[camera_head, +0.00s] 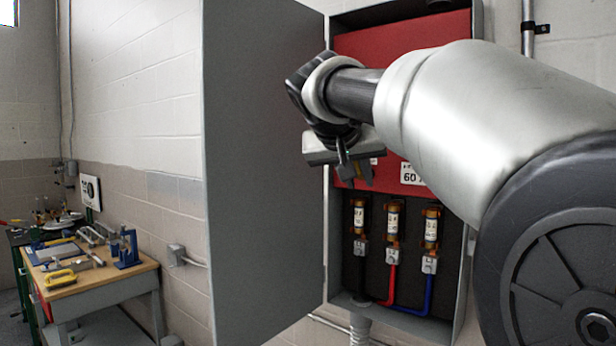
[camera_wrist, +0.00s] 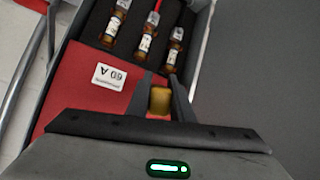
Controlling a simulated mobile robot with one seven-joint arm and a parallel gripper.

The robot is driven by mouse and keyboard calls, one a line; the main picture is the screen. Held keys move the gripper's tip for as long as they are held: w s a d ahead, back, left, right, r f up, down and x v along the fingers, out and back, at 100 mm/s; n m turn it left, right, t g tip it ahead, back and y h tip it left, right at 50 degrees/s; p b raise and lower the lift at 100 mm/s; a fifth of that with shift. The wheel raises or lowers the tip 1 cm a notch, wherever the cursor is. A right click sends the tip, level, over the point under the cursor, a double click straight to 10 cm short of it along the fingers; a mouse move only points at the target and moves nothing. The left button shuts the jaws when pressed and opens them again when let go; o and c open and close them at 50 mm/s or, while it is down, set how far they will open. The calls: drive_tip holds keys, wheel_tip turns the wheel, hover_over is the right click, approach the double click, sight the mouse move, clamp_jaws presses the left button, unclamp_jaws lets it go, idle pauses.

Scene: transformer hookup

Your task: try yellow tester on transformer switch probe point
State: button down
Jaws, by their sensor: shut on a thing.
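My gripper (camera_head: 356,170) is shut on a small dull-yellow piece, seemingly the yellow tester (camera_wrist: 160,101), which sits between its two dark fingers. In the head view my gripper is in front of the open grey electrical box (camera_head: 459,300), at the lower part of its red panel (camera_head: 405,38), left of the white 60 A label (camera_head: 412,174). The label also shows in the wrist view (camera_wrist: 109,77), left of the fingers. The tester's tip is hidden, and I cannot tell whether it touches anything. I cannot make out the switch probe point; my arm covers much of the panel.
Three fuses (camera_head: 393,222) stand below the red panel, with black, red and blue cables (camera_head: 427,300) under them. The box's grey door (camera_head: 262,160) stands open at left. A workbench (camera_head: 110,278) with tools and a yellow-handled item (camera_head: 59,279) is at the far left.

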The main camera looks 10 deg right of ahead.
drive_tip(key=shift+w+d, duration=0.4)
idle(1.4)
